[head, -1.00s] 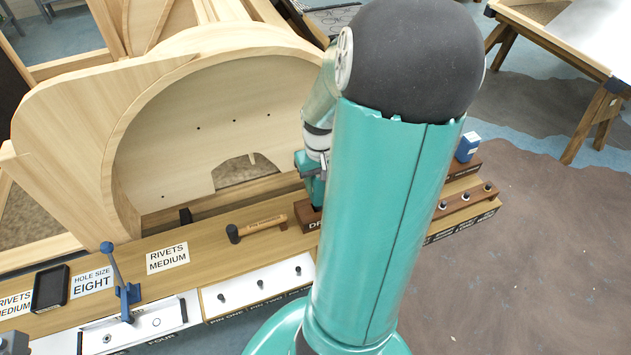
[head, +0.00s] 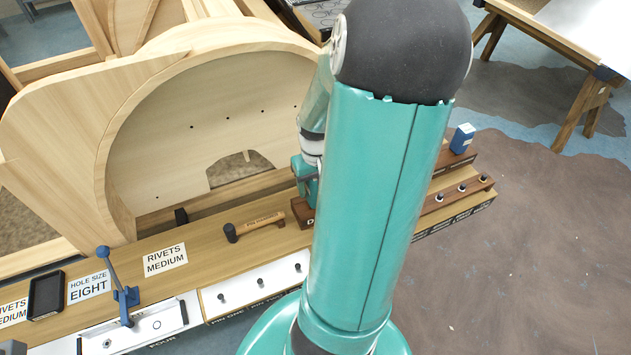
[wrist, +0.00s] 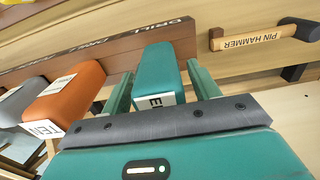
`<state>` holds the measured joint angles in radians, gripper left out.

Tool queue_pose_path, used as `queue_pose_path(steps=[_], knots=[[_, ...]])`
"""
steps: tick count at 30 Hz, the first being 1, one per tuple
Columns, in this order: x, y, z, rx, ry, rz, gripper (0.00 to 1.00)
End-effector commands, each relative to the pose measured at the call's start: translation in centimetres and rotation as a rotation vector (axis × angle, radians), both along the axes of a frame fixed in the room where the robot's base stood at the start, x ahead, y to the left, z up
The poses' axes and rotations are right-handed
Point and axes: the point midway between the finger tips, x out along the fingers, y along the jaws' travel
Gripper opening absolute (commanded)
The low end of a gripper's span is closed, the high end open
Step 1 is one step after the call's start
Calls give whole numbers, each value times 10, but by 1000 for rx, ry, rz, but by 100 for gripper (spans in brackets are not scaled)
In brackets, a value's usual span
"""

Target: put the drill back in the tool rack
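The drill (wrist: 157,72) is a teal block with a white label, partly cut off by my gripper; the letters I can read look like "EI". It is at the tool rack (wrist: 98,51), a dark wooden strip marked "DRILL", in the wrist view. My gripper (wrist: 160,76) has one teal finger on each side of the drill. Thin gaps show beside both fingers, so it looks open around the drill. In the head view the rack (head: 301,214) shows beside my arm, with teal parts above it. The drill's lower end and seat are hidden.
An orange drill (wrist: 72,92) marked "TEN" and a grey one (wrist: 20,102) stand left of it in the wrist view. A pin hammer (wrist: 258,37) lies to the right. A curved wooden frame (head: 70,120) rises behind the bench. A blue box (head: 461,139) stands at the far right end.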

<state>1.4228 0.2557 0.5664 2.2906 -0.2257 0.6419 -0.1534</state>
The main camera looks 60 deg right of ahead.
Motion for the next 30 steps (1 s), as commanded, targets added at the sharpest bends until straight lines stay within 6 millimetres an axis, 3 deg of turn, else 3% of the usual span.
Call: queue_pose_path(steps=[14,30], knots=[[2,-1,11,-4,0,-1,64],[2,0,114,-4,-1,1,64]])
